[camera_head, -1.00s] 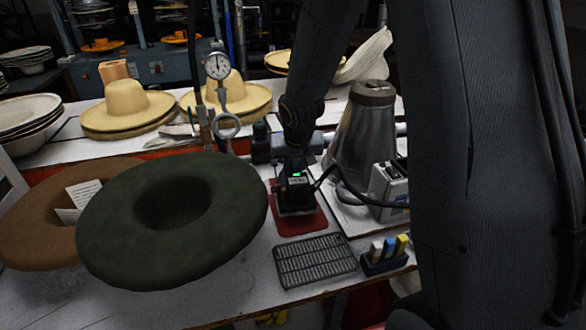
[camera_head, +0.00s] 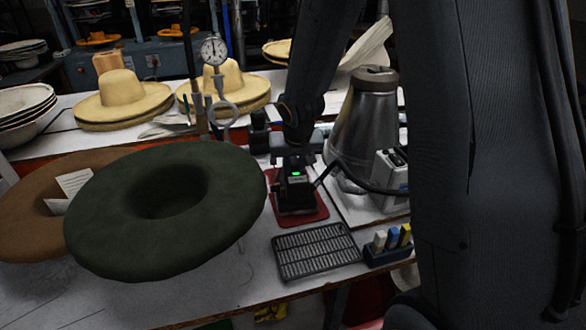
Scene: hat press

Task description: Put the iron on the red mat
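The red mat (camera_head: 311,216) lies on the white workbench, right of the dark green hat. A dark iron (camera_head: 292,196) with a small green light is over the mat and appears to rest on it; its base is too dark to see the contact clearly. My gripper (camera_head: 294,158) is directly above the iron, at its top. The dark fingers blend with the iron's handle, so whether they grip it cannot be made out.
A dark green hat (camera_head: 100,210) overlaps a brown hat (camera_head: 30,238) at left. A grey metal grid (camera_head: 315,252) lies in front of the mat. A metal cone (camera_head: 365,125) and a grey box (camera_head: 391,170) with a cable stand right. A marker holder (camera_head: 385,253) sits near the edge.

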